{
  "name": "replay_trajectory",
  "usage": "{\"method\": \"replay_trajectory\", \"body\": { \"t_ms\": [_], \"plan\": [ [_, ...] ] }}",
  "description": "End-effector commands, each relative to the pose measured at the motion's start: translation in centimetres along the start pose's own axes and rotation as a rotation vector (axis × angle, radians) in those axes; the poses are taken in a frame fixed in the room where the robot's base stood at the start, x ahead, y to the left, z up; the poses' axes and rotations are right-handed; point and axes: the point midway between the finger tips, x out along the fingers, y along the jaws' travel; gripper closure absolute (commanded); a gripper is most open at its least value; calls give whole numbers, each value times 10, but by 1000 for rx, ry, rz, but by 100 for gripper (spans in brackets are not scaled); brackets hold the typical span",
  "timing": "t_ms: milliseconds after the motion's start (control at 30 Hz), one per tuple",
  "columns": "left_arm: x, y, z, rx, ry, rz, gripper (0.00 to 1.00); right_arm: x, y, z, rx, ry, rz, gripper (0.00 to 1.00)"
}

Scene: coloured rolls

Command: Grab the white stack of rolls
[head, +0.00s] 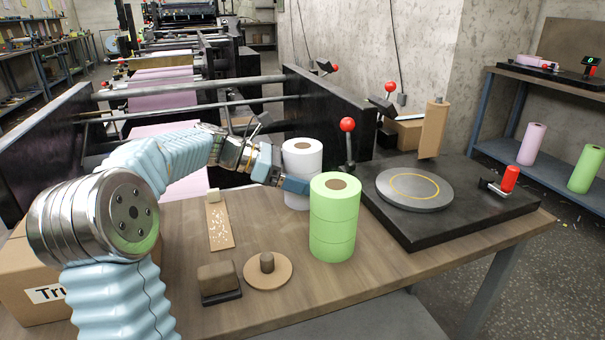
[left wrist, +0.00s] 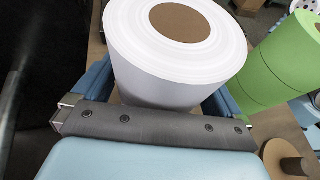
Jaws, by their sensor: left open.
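The white stack of rolls (head: 302,160) stands upright on the wooden table, behind and left of the green stack of rolls (head: 334,217). My left gripper (head: 292,181) is at the white stack, with one blue finger in front of its lower part. In the left wrist view, the white stack (left wrist: 175,50) stands between the two open fingers, its brown core facing up. Whether the fingers touch it I cannot tell. The green stack (left wrist: 283,60) is close outside the right-hand finger. My right gripper is out of view.
A black base with a round grey plate (head: 414,189) is to the right, with red-knobbed levers. A wooden disc with a peg (head: 267,272), a brown block (head: 219,281) and a tan strip (head: 218,227) lie in front. A black machine frame (head: 330,115) rises behind.

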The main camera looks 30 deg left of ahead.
Motion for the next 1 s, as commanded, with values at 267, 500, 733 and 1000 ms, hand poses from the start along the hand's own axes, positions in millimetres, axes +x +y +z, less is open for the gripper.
{"method": "replay_trajectory", "body": {
  "t_ms": [267,500,733,1000],
  "plan": [
    [0,0,0,0,0,0,18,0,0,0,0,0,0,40],
    [0,0,0,-1,0,1,55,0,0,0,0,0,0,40],
    [-1,0,1,1,-2,1,58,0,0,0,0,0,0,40],
    [-8,0,20,4,-4,2,58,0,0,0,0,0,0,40]
  ]
}}
